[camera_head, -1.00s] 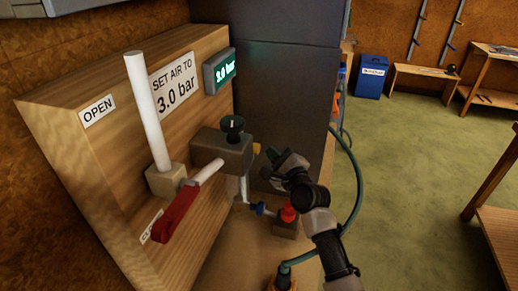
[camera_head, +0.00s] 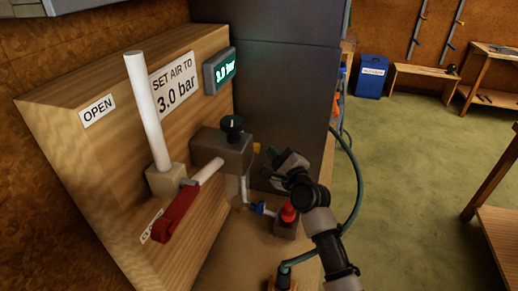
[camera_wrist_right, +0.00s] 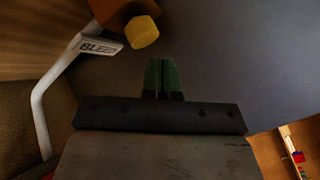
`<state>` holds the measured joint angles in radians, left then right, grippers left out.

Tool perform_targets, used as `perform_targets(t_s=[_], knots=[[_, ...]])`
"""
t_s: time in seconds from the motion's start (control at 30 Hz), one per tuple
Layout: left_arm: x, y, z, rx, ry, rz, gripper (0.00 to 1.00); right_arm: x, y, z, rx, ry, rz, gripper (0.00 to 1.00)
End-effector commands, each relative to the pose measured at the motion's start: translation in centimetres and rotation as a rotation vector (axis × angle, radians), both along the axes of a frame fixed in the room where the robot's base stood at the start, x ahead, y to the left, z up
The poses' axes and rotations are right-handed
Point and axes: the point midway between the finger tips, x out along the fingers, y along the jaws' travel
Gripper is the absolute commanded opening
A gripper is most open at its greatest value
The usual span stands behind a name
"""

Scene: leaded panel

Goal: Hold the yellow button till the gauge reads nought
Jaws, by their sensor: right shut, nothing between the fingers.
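The yellow button (camera_head: 256,147) sticks out from the right side of the grey regulator block (camera_head: 224,151) on the wooden panel. In the right wrist view the yellow button (camera_wrist_right: 142,31) is a faceted knob just beyond and left of the fingertips, with a gap between. My right gripper (camera_head: 271,153) is shut and empty, its green fingertips (camera_wrist_right: 161,73) together, a little to the right of the button. The gauge (camera_head: 219,70) is a green-lit display that reads 3.0 bar. My left gripper is not in view.
A red lever (camera_head: 175,212) and a white upright pipe (camera_head: 147,110) stand left of the regulator. A black knob (camera_head: 232,124) tops it. A red button (camera_head: 288,212) and a green hose (camera_head: 357,185) are near my right arm. A "BLEED" label (camera_wrist_right: 100,46) hangs beside the button.

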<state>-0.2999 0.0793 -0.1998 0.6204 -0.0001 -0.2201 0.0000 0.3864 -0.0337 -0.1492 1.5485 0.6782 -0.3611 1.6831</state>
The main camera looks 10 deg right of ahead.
Motion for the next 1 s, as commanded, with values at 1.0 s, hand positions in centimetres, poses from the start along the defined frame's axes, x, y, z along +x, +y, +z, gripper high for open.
perform_targets(t_s=[1.0], knots=[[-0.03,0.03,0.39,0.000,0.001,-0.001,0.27,0.30,0.80,0.08,0.000,0.000,0.000,0.00]])
